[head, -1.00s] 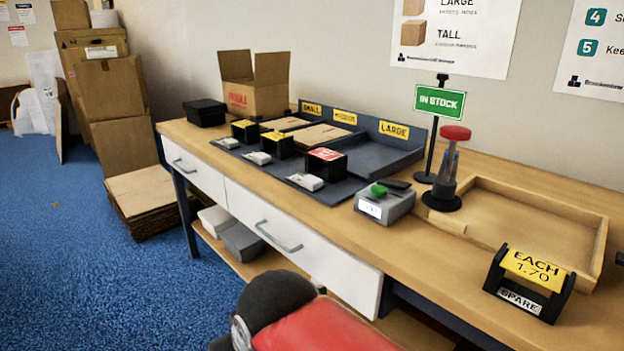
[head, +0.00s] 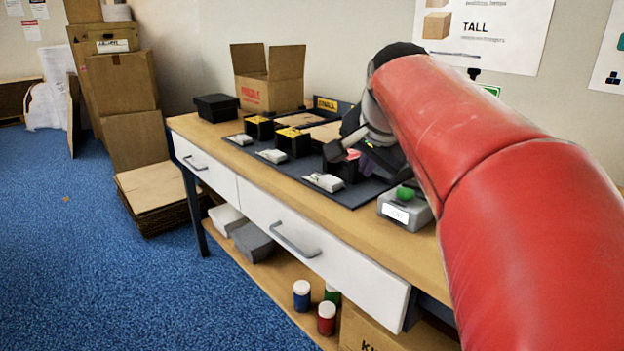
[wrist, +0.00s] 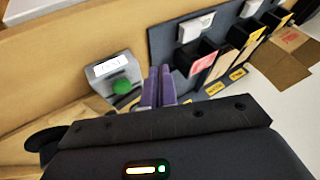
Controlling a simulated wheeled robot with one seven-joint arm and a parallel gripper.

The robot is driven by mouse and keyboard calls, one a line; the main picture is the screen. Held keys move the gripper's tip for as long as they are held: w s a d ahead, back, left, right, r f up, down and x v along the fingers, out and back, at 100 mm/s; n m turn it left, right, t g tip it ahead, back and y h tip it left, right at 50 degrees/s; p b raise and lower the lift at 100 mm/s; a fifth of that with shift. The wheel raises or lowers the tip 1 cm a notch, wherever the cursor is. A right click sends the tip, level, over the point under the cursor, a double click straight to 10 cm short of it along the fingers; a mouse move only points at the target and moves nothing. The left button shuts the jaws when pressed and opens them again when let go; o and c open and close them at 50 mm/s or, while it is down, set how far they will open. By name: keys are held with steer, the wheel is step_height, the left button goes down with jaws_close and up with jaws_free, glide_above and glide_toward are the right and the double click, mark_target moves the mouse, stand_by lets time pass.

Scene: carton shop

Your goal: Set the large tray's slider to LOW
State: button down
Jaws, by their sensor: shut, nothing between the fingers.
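In the head view, the large tray's slider (head: 325,182) is a small white block at the front edge of the dark tray unit (head: 352,197), in front of a black holder with a red card (head: 347,168). The slider also shows in the wrist view (wrist: 195,27), and the holder with its red card (wrist: 203,65) is beside it. The slider's setting is too small to read. My gripper (wrist: 158,73) has purple fingers, shut and empty, over the unit's large end, between the scale and the holder. In the head view my arm hides the LARGE label and much of that compartment.
Two similar white sliders (head: 272,156) (head: 240,139) sit further left. An open carton (head: 268,85) stands behind.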

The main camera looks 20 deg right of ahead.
mark_target(325, 177)
steer(key=shift+f, duration=0.1)
steer(key=x, duration=1)
steer(key=shift+w+a+f+b, duration=0.1)
steer(key=shift+w+a+b, duration=0.1)
steer(key=shift+b, duration=0.2)
steer(key=shift+w+a, duration=0.2)
steer(key=shift+w, duration=0.4)
steer(key=shift+w+a, duration=0.2)
steer(key=shift+w, duration=0.35)
steer(key=shift+w+a, duration=0.2)
steer(key=shift+w, duration=0.35)
steer(key=w, duration=0.1)
steer(key=w+a+p, duration=0.1)
steer(key=w, duration=0.1)
steer(key=w+a+p, duration=0.1)
steer(key=w, duration=0.1)
steer(key=shift+w+r, duration=0.1)
steer(key=shift+r, duration=0.15)
